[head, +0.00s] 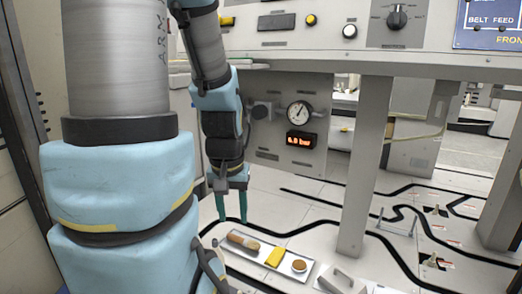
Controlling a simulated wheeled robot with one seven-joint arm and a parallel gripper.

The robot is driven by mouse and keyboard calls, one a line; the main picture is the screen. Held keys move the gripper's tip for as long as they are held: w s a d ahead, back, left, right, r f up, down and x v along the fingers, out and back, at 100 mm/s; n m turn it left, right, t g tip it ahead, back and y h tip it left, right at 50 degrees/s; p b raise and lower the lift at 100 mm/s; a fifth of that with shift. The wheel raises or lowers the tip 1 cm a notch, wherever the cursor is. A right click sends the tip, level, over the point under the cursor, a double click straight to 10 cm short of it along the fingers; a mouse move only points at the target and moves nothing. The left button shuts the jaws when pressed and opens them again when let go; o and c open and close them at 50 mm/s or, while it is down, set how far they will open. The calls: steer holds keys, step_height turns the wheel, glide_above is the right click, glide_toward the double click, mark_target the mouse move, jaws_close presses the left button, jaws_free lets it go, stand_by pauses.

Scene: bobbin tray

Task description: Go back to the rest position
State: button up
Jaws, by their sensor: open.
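My gripper (231,206) hangs below my arm left of the picture's middle, with its teal fingers pointing down. It is open, and nothing shows between the fingers. The fingertips are above the white surface, up and left of a shallow tray (263,267). The tray holds a brown bobbin-like roll (243,241), a yellow block (275,257) and a round tan piece (299,266). My gripper appears apart from all of these. My large upper arm hides the area to the left.
A metal handle-like block (342,279) lies right of the tray. A grey post (364,170) rises behind it. The panel with a gauge (300,113) and red display (301,139) stands behind my gripper. A control ledge (400,62) overhangs the surface, which has black curved lines.

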step_height(320, 180, up, 18)
steer(key=p, duration=1.6)
